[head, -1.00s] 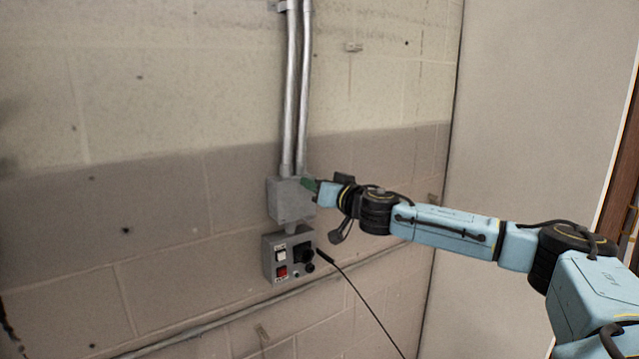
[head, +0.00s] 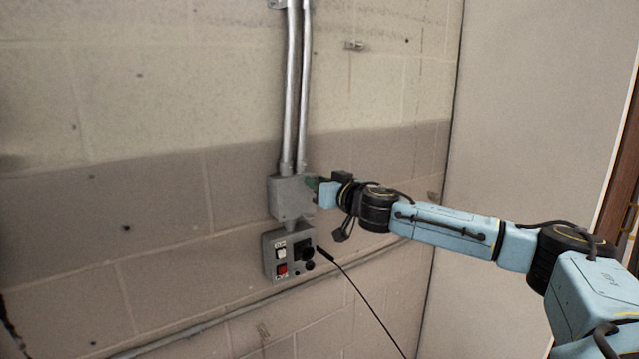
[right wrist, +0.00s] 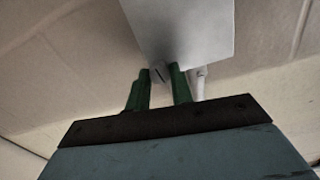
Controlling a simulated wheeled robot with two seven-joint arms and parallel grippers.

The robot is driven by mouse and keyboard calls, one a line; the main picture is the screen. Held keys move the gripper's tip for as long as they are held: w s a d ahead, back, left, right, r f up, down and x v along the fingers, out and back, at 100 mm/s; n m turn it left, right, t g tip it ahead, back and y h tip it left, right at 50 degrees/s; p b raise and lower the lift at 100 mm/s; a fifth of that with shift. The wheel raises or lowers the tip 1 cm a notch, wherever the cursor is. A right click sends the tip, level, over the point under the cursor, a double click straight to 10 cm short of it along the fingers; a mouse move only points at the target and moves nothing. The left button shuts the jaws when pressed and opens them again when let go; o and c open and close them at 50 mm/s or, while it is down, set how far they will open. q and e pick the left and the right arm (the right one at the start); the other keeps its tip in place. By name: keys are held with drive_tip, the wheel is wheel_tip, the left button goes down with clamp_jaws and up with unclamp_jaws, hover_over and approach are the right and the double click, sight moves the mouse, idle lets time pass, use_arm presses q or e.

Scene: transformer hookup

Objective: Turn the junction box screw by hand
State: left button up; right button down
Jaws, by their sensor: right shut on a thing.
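The grey junction box (head: 287,200) is fixed to the wall below two metal conduits. It also shows in the right wrist view (right wrist: 185,30) as a pale plate. My right gripper (head: 312,183) is at the upper right of the box's face. In the right wrist view its two green fingers (right wrist: 163,75) are shut on the small slotted screw (right wrist: 158,75) at the box's edge, one finger on each side. The screw is too small to make out in the head view. My left gripper is not in view.
A grey control box (head: 288,253) with a white switch, a red switch and black knobs hangs below the junction box. A black cable (head: 362,300) runs from it down to the right. A horizontal pipe (head: 200,328) crosses the lower wall. The wall at left is clear.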

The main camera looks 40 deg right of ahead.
drive_tip(key=shift+n+p, duration=4.9)
drive_tip(key=shift+n, duration=11)
drive_tip(key=c, duration=1.2)
unclamp_jaws()
